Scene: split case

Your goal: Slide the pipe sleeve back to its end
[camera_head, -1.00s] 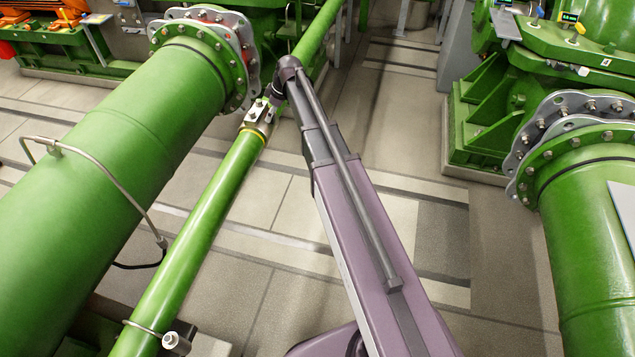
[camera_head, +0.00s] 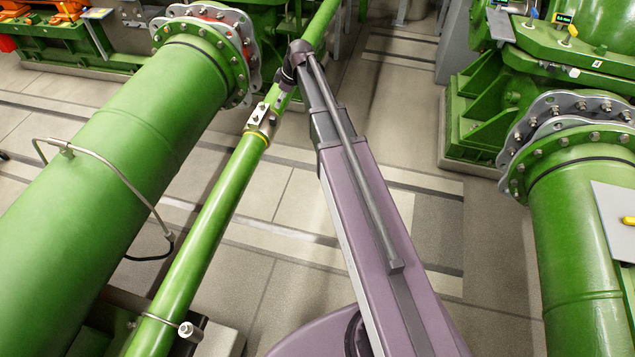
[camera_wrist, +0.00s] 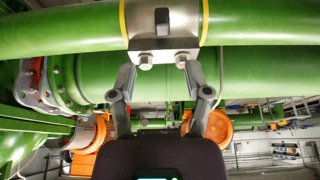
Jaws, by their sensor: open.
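The pipe sleeve (camera_head: 262,119) is a short silver metal clamp with yellow edging around a thin green pipe (camera_head: 205,220). In the wrist view the sleeve (camera_wrist: 163,22) is at the top centre, with a dark slot and two bolt heads on its lower edge. My gripper (camera_wrist: 158,76) is open, its two fingers apart just below the sleeve's bolts in the picture. Nothing is between the fingers. I cannot tell whether a fingertip touches the sleeve. In the head view my wrist is just beyond the sleeve along the pipe, and the fingers are hidden.
A thick green flanged pipe (camera_head: 120,150) runs alongside the thin one on the left. A small bracket with a bolt (camera_head: 188,330) sits on the thin pipe near the bottom. Another large flanged pipe (camera_head: 580,210) stands at the right. Tiled floor between is clear.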

